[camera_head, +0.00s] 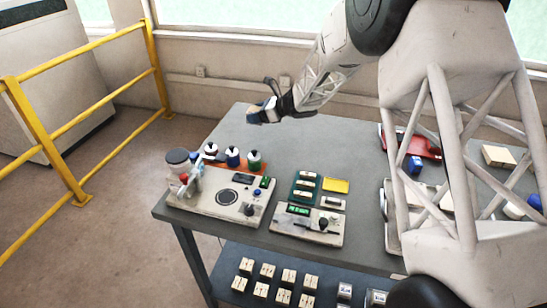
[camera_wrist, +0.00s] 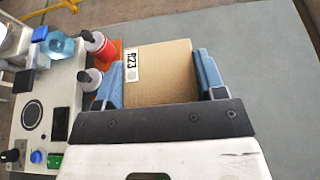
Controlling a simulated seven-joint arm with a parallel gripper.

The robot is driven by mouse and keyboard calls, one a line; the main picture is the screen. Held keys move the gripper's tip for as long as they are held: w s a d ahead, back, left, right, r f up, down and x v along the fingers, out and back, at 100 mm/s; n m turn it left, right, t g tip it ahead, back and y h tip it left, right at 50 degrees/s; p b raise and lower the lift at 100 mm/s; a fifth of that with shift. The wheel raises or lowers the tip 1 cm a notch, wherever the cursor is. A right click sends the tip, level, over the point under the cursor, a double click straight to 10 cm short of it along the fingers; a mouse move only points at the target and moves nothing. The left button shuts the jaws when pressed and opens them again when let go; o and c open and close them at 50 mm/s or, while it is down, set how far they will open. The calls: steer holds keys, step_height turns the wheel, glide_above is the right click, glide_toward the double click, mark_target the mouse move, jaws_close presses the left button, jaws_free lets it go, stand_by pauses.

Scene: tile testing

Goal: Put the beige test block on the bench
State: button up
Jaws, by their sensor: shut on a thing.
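The beige test block (camera_wrist: 160,70) is held between the blue fingers of my gripper (camera_wrist: 158,80) in the wrist view. It carries a white label with dark digits on its left part. In the head view my gripper (camera_head: 265,111) is over the far left part of the grey bench (camera_head: 345,145), and the block is small and hard to make out there. The bench top also fills the right of the wrist view (camera_wrist: 255,70). I cannot tell the exact gap between block and bench.
A white test instrument (camera_head: 222,196) stands at the bench's front left, with several small bottles (camera_head: 233,156) behind it. A second device (camera_head: 306,222), a yellow pad (camera_head: 335,185) and a red tray (camera_head: 425,150) lie further right. Several blocks (camera_head: 267,271) sit on the lower shelf. The far bench middle is clear.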

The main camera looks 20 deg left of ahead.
glide_above(258, 143)
steer(key=shift+s+f, duration=0.1)
steer(key=shift+f, duration=3)
steer(key=shift+f, duration=0.15)
steer(key=shift+f, duration=1.75)
steer(key=shift+f, duration=0.1)
steer(key=o, duration=1.2)
steer(key=shift+c, duration=0.2)
